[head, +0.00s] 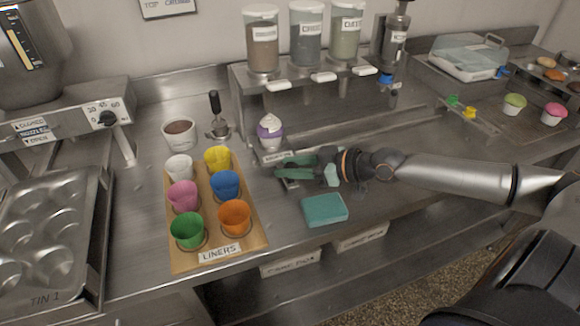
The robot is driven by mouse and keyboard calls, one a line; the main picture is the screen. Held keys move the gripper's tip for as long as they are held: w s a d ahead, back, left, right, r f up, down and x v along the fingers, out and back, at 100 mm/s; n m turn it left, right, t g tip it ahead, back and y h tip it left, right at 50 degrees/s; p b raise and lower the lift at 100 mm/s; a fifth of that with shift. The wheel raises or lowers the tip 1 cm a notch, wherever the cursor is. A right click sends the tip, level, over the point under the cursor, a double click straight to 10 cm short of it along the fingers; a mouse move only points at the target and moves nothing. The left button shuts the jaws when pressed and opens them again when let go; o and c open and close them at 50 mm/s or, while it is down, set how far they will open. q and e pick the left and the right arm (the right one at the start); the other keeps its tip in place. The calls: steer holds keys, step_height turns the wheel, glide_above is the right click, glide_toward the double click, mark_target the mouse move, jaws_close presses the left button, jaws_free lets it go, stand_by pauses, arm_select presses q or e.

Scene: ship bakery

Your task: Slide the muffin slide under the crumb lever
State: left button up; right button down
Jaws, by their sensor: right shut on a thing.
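The muffin slide (279,157) is a low metal piece with a white label at its front edge, at the left end of the dispenser stand. A white and purple cup with a pale top (270,132) stands on it. My right gripper (284,168), with green fingers, reaches in from the right and is shut at the front of the slide, just below the label. The fingers hide what they grip. White levers (325,77) stick out below the dispenser jars; the jar labels are too small to read surely, so I cannot tell which is the crumb lever. My left gripper is out of view.
A wooden liners board (255,240) with coloured cups lies left of the slide. A teal sponge (325,209) lies just below my right gripper. A brown-filled cup (180,134) and a black-handled tool (215,108) stand behind the board. The rail (370,128) right of the cup looks clear.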

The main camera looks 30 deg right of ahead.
steer(key=shift+a, duration=0.2)
steer(key=c, duration=0.9)
jaws_free()
steer(key=o, duration=0.4)
steer(key=shift+a, duration=0.1)
steer(key=shift+v, duration=0.85)
steer(key=shift+p+v, duration=0.75)
steer(key=shift+v, duration=0.1)
steer(key=shift+s+d+r+p, duration=0.3)
steer(key=shift+s+d, duration=0.1)
steer(key=shift+s, duration=0.1)
steer(key=shift+p+v, duration=0.45)
steer(key=shift+v, duration=3.4)
